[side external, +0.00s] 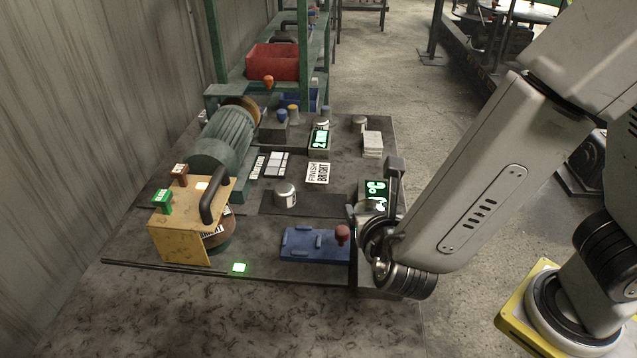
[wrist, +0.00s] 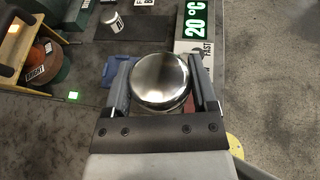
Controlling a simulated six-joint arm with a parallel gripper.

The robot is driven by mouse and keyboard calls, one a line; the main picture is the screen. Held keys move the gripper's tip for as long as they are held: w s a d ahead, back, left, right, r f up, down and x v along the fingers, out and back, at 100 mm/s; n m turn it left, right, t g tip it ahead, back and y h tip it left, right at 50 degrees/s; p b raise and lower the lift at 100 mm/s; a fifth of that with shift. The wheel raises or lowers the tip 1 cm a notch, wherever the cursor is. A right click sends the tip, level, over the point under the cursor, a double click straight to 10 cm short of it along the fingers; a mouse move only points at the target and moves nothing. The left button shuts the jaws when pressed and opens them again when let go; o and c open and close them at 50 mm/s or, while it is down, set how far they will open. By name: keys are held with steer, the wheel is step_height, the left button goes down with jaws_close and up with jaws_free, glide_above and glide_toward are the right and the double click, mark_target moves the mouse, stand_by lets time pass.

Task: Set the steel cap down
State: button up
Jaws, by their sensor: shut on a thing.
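A shiny round steel cap (wrist: 160,84) sits between the two fingers of my gripper (wrist: 162,62) in the wrist view. The fingers press on its left and right sides, and its polished top faces the camera. In the side view my arm hides the cap and most of the gripper, at the right edge of the bench. What lies directly under the cap is hidden, so I cannot tell its height above the bench.
A blue tray (side external: 305,244) with a red knob (side external: 342,235) lies just left of my wrist. A labelled metal piece (side external: 285,194) stands on a dark mat (side external: 322,207). A green-lit display (side external: 376,196) is close to my gripper. A yellow guard (side external: 182,238) stands left.

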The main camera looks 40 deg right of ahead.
steer(key=shift+w+d+m+g+h, duration=0.3)
steer(key=shift+w+d+m+h, duration=0.1)
steer(key=shift+w+m+h, duration=0.1)
steer(key=w+d+f+m+g+h, duration=0.2)
steer(key=w+d+m+g+h, duration=0.2)
steer(key=w+d+m+g, duration=0.25)
steer(key=m+g, duration=0.2)
glide_above(322, 204)
steer(key=s, duration=0.1)
steer(key=shift+n+t+h, duration=0.25)
steer(key=shift+h, duration=0.15)
step_height(322, 204, down, 9)
steer(key=shift+w+f, duration=0.25)
steer(key=shift+f, duration=0.05)
steer(key=shift+w+f, duration=0.2)
steer(key=shift+f, duration=1.65)
